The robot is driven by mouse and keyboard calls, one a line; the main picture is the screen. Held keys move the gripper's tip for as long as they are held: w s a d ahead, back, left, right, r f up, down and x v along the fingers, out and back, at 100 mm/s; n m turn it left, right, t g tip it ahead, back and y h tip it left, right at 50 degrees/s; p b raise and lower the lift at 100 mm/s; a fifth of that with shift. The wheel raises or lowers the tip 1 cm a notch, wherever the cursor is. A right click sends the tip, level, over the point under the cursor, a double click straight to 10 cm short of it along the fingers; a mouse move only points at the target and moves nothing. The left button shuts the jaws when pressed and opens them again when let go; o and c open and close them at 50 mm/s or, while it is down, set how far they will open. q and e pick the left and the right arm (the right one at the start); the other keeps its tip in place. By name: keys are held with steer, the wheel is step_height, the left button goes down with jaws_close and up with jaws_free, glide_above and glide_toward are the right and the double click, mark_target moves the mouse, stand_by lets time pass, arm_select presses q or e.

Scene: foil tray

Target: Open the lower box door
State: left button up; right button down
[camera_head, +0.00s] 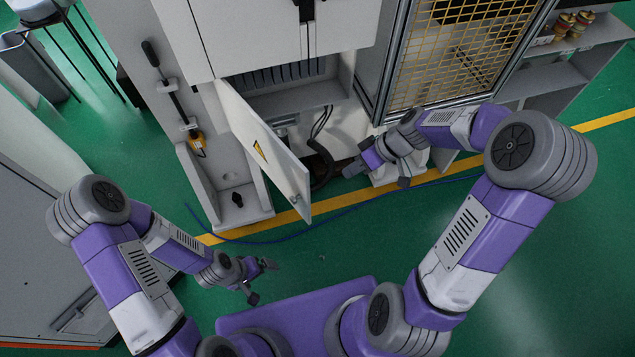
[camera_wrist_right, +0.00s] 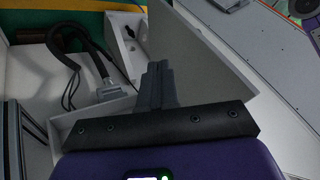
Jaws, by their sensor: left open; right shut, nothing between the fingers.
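The lower box door (camera_head: 262,150) is a white panel with a yellow warning triangle. In the head view it stands swung outward at an angle, hinged on its left, with the opening visible behind it. My right gripper (camera_head: 352,169) is shut and empty, to the right of the door's free edge, in front of the opening and apart from the door in the head view. Its closed fingers (camera_wrist_right: 158,86) show in the right wrist view, with pale panels behind them. My left gripper (camera_head: 262,281) is open and empty, low over the floor in front of the door.
Dark cables (camera_head: 321,145) hang inside the opening and also show in the right wrist view (camera_wrist_right: 75,52). A yellow mesh panel (camera_head: 455,55) stands at the right. A white post with a black-handled tool (camera_head: 165,80) is left of the door.

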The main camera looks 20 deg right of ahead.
steer(key=a+f, duration=0.7)
steer(key=a, duration=0.2)
steer(key=shift+a+f, duration=0.2)
steer(key=shift+f, duration=0.2)
